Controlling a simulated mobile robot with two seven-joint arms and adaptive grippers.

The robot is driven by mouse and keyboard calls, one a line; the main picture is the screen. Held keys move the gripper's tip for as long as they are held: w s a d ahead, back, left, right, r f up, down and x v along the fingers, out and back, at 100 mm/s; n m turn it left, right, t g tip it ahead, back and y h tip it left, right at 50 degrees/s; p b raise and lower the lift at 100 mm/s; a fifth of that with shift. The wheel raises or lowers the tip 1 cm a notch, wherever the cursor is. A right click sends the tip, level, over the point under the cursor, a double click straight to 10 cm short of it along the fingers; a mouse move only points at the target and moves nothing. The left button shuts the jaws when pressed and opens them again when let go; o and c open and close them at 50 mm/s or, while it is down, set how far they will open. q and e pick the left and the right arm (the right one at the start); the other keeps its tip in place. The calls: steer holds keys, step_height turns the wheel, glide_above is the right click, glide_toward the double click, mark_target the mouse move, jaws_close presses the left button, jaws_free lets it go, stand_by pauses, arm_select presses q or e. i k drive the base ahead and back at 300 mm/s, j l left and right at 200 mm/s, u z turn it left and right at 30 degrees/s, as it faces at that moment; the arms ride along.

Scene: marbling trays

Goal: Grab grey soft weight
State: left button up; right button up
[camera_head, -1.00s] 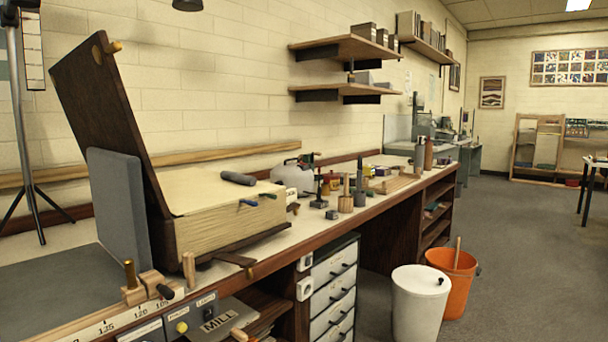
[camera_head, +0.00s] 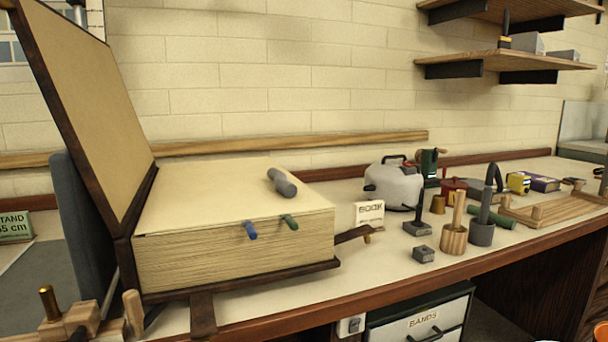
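A grey soft weight (camera_head: 282,183), a short rounded roll, lies on top of a thick cream paper block (camera_head: 205,193) in a dark wooden frame with its lid raised. It lies near the block's right side, behind the blue and green pegs. Neither of my grippers shows in the view.
Blue (camera_head: 250,231) and green (camera_head: 289,221) pegs stick out of the block's front edge. To the right on the bench stand a small sign (camera_head: 369,215), a white kettle-like vessel (camera_head: 394,186), stamps and a wooden pot (camera_head: 455,238). The raised lid (camera_head: 82,95) stands at the left.

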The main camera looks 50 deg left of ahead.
mark_target(288, 189)
steer(key=i+l+u, duration=0.1)
steer(key=i+u, duration=0.3)
steer(key=i+l+u, duration=0.2)
steer(key=u, duration=0.2)
steer(key=i+l+u, duration=0.4)
steer(key=k+j, duration=0.05)
steer(key=j, duration=0.05)
